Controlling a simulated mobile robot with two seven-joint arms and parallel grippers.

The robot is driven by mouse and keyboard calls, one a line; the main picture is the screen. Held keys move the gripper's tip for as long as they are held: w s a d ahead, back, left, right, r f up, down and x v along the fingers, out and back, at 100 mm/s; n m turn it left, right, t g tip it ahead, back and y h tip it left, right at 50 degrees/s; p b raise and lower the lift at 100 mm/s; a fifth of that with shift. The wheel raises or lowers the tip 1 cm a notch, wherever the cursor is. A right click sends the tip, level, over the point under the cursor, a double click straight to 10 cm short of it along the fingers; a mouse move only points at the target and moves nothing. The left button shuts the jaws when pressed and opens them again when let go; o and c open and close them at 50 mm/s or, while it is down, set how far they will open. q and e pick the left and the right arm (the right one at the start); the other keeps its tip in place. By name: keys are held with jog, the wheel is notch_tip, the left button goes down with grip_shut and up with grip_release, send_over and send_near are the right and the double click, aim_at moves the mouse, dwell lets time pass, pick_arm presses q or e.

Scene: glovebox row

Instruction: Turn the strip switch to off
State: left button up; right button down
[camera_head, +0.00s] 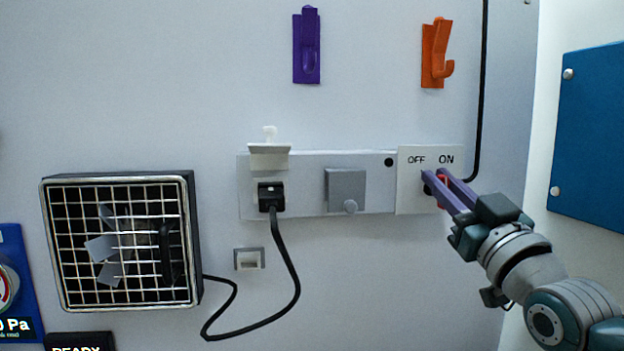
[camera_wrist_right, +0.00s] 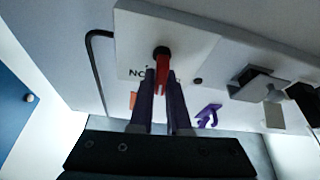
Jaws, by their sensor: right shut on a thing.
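The strip switch is a red lever (camera_head: 442,182) on a white plate (camera_head: 405,185) lettered OFF and ON, at the right end of the wall strip (camera_head: 310,165). The lever sits below the ON lettering in the head view. My right gripper (camera_head: 434,174) has its two purple fingers on either side of the lever, shut on it. In the right wrist view the red lever (camera_wrist_right: 163,66) runs from a dark round pivot (camera_wrist_right: 161,51) down between the fingers (camera_wrist_right: 158,82). The fingers partly hide the lever. My left gripper is not in view.
The strip holds a black plug (camera_head: 271,196) with its cable and a grey cover (camera_head: 346,186). A caged fan (camera_head: 125,240) is at left. Purple (camera_head: 306,50) and orange (camera_head: 434,55) hooks are above. A black cable (camera_head: 483,90) runs down beside the switch plate.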

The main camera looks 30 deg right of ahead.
jog(key=m+h, duration=0.1)
jog(key=m, duration=0.1)
jog(key=shift+d+m+h, duration=0.1)
jog(key=shift+m+h, duration=0.2)
jog(key=c, duration=0.9)
grip_release()
jog(key=shift+s+f, duration=0.15)
jog(key=shift+s, duration=0.1)
jog(key=b+v, duration=0.2)
jog(key=v, duration=0.7)
jog(key=shift+s, duration=0.25)
